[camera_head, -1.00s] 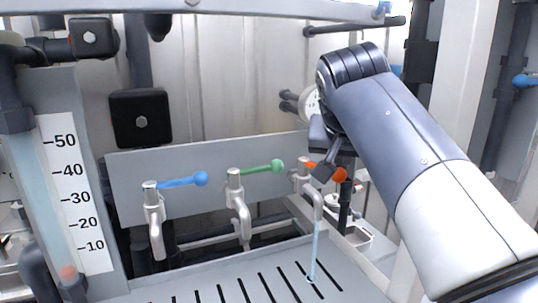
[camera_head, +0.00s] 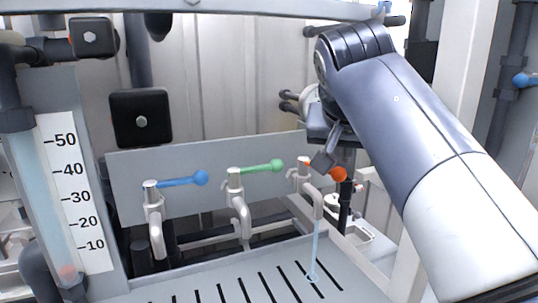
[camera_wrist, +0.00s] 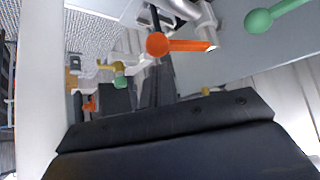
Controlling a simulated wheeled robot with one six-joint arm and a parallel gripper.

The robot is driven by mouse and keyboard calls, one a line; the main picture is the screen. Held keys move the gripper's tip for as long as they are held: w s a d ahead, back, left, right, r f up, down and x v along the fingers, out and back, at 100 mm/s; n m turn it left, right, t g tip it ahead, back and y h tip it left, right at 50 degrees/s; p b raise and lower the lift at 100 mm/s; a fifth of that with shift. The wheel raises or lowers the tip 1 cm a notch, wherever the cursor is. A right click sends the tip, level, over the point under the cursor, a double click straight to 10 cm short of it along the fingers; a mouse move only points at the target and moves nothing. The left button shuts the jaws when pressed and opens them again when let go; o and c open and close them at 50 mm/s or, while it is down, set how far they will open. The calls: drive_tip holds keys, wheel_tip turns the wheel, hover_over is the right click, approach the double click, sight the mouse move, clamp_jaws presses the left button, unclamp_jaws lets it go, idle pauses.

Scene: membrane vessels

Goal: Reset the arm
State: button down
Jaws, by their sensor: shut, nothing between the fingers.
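My gripper (camera_head: 322,160) is shut and empty in the head view. It is close beside the orange-handled tap (camera_head: 339,174) at the right end of the tap row, and whether they touch cannot be told. A thin stream of water (camera_head: 316,250) runs from this tap's spout. In the wrist view the orange handle (camera_wrist: 157,44) shows beyond the dark gripper body (camera_wrist: 180,130). My arm comes in from the right of the head view.
A blue-handled tap (camera_head: 200,178) and a green-handled tap (camera_head: 277,166) stand left of the orange one. A slotted drain tray (camera_head: 215,275) lies below. A numbered flow gauge (camera_head: 75,195) stands at the left. A pale post (camera_head: 462,70) rises behind my arm.

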drive_tip(key=w+d+f+n+y+b, duration=0.1)
drive_tip(key=w+d+n+y, duration=0.15)
drive_tip(key=w, duration=0.85)
drive_tip(key=v, duration=0.8)
drive_tip(key=shift+s+f, duration=0.15)
drive_tip(key=shift+s, duration=0.2)
drive_tip(key=shift+s+n, duration=0.15)
drive_tip(key=shift+n, duration=0.1)
